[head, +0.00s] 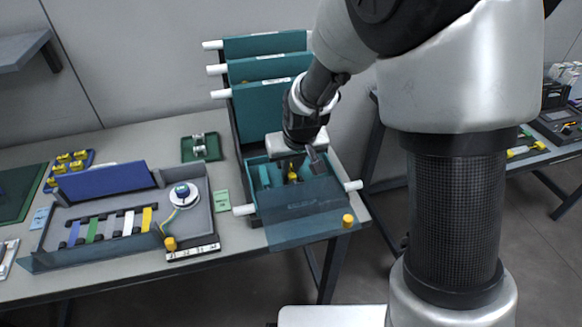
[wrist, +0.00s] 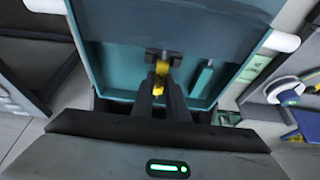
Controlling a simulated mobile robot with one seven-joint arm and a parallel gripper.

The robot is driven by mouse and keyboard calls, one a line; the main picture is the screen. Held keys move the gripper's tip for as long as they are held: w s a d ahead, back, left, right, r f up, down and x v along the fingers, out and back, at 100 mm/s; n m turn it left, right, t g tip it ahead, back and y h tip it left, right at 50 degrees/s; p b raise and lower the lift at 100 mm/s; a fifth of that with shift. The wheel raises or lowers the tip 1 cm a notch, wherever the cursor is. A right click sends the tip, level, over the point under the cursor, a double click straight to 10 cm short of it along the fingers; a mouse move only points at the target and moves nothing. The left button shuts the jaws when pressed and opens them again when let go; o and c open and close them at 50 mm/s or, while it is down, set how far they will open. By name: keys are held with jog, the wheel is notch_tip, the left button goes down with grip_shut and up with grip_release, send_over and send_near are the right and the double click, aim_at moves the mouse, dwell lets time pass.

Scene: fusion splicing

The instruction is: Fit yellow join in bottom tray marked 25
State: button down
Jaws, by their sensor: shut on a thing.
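The yellow join (head: 292,176) is small and sits between the fingers of my gripper (head: 291,166). In the wrist view the gripper (wrist: 160,88) is shut on the yellow join (wrist: 160,73). The bottom tray (head: 318,196) is teal and lies open at the foot of a rack of trays; it also fills the upper part of the wrist view (wrist: 125,78). The gripper reaches down into this tray. A dark block (wrist: 172,56) lies right at the far end of the join; whether they touch I cannot tell. The number 25 is not readable.
Several upper teal trays (head: 272,100) stand tilted up behind the open tray, with white side pegs. Left are a grey work tray (head: 197,225), a small green tray (head: 211,153) and a blue rack of yellow pieces (head: 52,185).

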jog(key=shift+f, duration=0.25)
jog(key=c, duration=1.7)
grip_release()
jog(key=shift+c, duration=0.2)
jog(key=shift+r, duration=0.1)
